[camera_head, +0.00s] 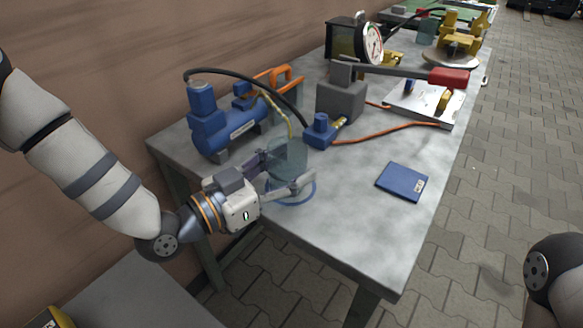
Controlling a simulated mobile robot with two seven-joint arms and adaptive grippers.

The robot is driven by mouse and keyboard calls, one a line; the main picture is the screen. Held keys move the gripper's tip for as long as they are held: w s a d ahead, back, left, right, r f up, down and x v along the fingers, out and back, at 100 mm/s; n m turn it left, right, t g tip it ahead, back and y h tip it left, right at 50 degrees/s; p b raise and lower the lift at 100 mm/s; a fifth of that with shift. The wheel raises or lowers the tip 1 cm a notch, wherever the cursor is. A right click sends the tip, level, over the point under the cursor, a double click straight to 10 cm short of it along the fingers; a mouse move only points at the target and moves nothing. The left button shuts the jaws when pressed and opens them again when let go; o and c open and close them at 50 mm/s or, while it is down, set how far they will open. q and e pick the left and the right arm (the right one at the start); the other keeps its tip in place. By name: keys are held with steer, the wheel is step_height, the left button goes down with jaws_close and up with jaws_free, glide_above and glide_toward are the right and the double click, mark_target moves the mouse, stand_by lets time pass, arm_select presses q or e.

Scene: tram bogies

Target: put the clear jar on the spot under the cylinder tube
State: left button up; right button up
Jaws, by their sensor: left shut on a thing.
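The clear jar (287,153) is a see-through, bluish cylinder, upright over the near left part of the grey table. My left gripper (282,174) is shut on it, one finger on each side. A blue ring marking the spot (312,194) shows on the table around and below the jar's base; I cannot tell whether the jar touches the table. The thin yellowish cylinder tube (277,110) comes from the blue cylinder (228,125) and its end comes down at the jar's rim. My right gripper is out of view; only part of my right arm shows at lower right.
A grey block with a red-handled lever (343,98) and a small blue fitting (321,131) stand behind the jar. A black hose arches over the cylinder. A blue booklet (402,182) lies to the right. The table's front right is clear.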

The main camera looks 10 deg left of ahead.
arm_select(q)
steer(key=shift+w+d+f, duration=0.25)
steer(key=shift+w+d, duration=0.1)
steer(key=shift+w, duration=0.05)
steer(key=shift+a, duration=0.1)
steer(key=shift+f, duration=0.2)
steer(key=o, duration=1.2)
steer(key=shift+c, duration=0.2)
